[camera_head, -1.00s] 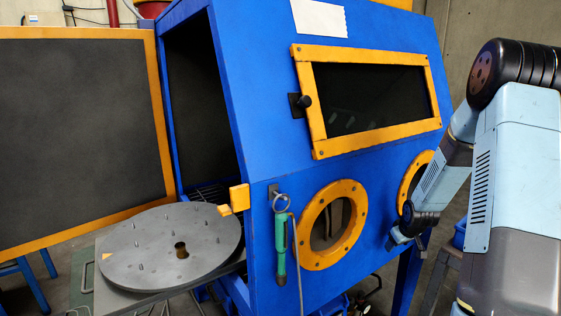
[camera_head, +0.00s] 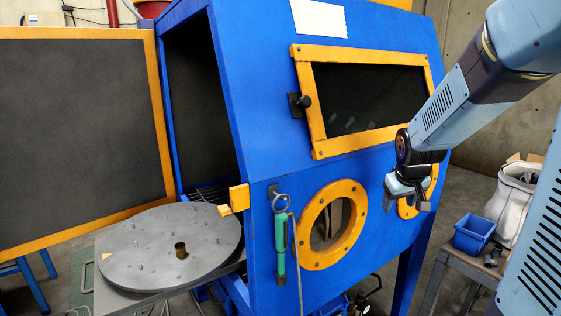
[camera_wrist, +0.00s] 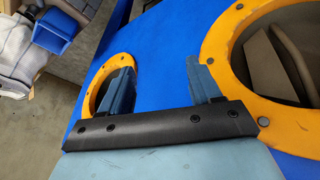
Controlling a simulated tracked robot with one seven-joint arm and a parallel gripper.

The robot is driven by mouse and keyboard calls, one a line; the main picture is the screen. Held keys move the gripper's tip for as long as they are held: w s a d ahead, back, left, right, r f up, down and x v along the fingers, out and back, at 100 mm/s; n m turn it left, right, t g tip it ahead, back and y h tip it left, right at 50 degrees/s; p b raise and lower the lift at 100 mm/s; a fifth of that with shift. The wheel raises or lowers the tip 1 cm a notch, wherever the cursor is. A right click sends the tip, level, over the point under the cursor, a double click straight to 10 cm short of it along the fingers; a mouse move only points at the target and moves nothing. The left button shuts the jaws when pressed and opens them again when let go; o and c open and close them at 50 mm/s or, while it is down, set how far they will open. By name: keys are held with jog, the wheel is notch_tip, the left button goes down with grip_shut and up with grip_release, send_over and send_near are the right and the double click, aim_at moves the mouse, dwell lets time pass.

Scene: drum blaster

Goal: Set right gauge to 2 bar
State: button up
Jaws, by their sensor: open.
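No gauge can be made out in either view. The blue blasting cabinet (camera_head: 270,100) fills the middle of the head view. Its front has an orange-framed window (camera_head: 303,100) and two orange glove rings. The left ring (camera_head: 312,243) is in full view; the right ring (camera_head: 433,185) is partly hidden behind my gripper. My gripper (camera_head: 408,203) is open and empty, pointing down in front of the right ring. In the wrist view, my gripper (camera_wrist: 162,76) shows two spread fingers with blue cabinet panel between them, one finger over the smaller-looking ring (camera_wrist: 96,80).
A round grey turntable (camera_head: 165,245) lies by the open door (camera_head: 80,130) at left. A green-handled tool (camera_head: 280,245) hangs on the cabinet's corner. At right, a blue bin (camera_head: 473,234) and a whitish bag (camera_head: 512,205) stand on a low table.

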jog(key=s+a+r, duration=0.2)
jog(key=s+r, duration=0.1)
jog(key=s, duration=0.4)
jog(key=s+a+r+m+y, duration=0.1)
jog(key=s+a+r, duration=0.2)
jog(key=s, duration=0.5)
jog(key=s+a+r, duration=0.3)
jog(key=s, duration=0.4)
jog(key=shift+s+r+m+y, duration=0.3)
jog(key=shift+r+m, duration=0.05)
jog(key=shift+m, duration=0.05)
dwell(0.7)
